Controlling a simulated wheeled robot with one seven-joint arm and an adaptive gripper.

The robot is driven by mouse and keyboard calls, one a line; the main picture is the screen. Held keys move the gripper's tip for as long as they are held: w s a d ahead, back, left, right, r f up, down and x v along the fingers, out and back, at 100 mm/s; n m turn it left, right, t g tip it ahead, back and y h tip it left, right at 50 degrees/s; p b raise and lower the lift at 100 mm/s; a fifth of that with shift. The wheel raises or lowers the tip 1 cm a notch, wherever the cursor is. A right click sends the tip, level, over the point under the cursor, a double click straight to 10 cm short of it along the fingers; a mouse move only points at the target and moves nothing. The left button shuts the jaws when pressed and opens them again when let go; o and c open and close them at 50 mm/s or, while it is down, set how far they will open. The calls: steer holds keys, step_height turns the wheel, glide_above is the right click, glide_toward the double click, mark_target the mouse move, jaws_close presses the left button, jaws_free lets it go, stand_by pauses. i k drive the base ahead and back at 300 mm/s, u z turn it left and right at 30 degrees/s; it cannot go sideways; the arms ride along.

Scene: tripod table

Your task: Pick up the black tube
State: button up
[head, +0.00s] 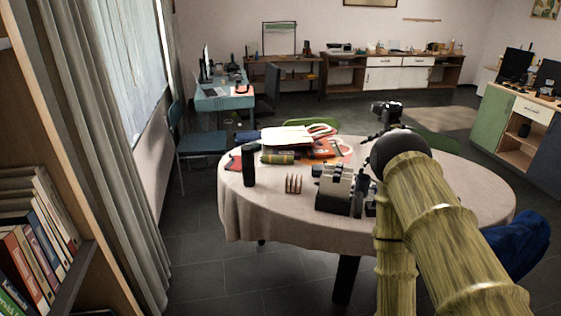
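The black tube (248,166) stands upright near the left edge of the round table (274,216), which has a pale cloth. It looks like a plain dark cylinder and nothing touches its front. My arm, with a bamboo-like surface, rises at the right and bends at a dark joint over the table's right part.
Right of the tube stand several small brown sticks (293,184) and a grey and black device (336,190). A camera (386,110) stands farther back. A bookshelf (40,235) is at left. Floor left of the table is clear.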

mark_target(248, 160)
steer(key=z, duration=0.2)
steer(key=i, duration=1.25)
steer(key=u, duration=0.55)
